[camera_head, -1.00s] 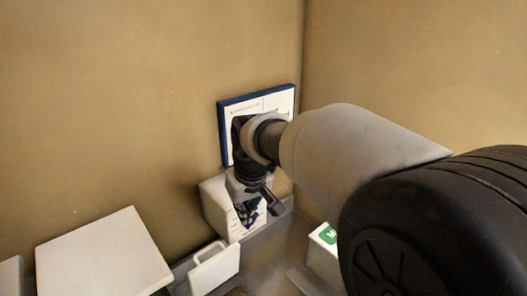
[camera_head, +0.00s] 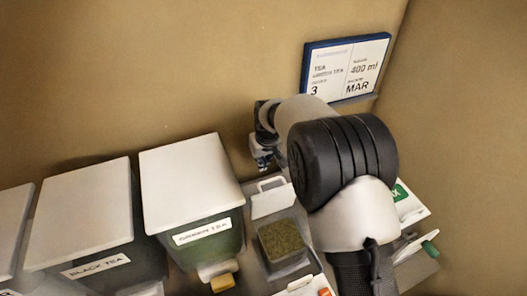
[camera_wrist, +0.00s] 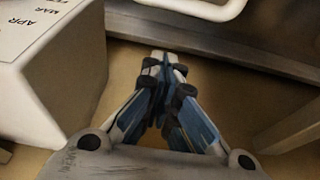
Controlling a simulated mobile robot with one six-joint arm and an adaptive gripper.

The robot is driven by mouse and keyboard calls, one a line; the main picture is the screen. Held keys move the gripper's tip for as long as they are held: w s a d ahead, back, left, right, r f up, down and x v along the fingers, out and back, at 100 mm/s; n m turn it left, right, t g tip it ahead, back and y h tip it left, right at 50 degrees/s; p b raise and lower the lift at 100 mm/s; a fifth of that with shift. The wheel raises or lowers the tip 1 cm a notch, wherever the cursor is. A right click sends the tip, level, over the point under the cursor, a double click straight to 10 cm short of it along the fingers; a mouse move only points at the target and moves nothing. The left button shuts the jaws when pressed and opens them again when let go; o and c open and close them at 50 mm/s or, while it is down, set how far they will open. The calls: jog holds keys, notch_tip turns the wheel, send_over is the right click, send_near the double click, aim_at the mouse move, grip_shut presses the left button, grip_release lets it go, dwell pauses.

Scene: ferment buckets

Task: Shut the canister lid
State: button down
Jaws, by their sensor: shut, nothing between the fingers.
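A small open canister (camera_head: 283,240) holding dark green leaves stands right of the larger bins in the head view. A white flap with a loop handle (camera_head: 272,198), apparently its lid, stands raised at the canister's back edge. A white handle loop, likely the same lid's, crosses the top of the wrist view (camera_wrist: 190,9). My gripper (camera_head: 263,160) is behind the lid, close to the wall, partly hidden by my arm. In the wrist view my gripper (camera_wrist: 165,62) has its fingertips together with nothing between them.
Bins labelled green tea (camera_head: 190,185) and black tea (camera_head: 85,215) stand to the left with white lids down. A blue-framed sign (camera_head: 345,68) hangs on the back wall. A white date block (camera_wrist: 45,75) is close left of my gripper. A yellow piece (camera_head: 222,283) lies in front.

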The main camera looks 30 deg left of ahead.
jog(key=s+d, duration=0.2)
jog(key=d, duration=0.1)
jog(key=shift+s+r, duration=0.25)
jog(key=shift+r, duration=0.05)
jog(key=shift+s+d, duration=0.1)
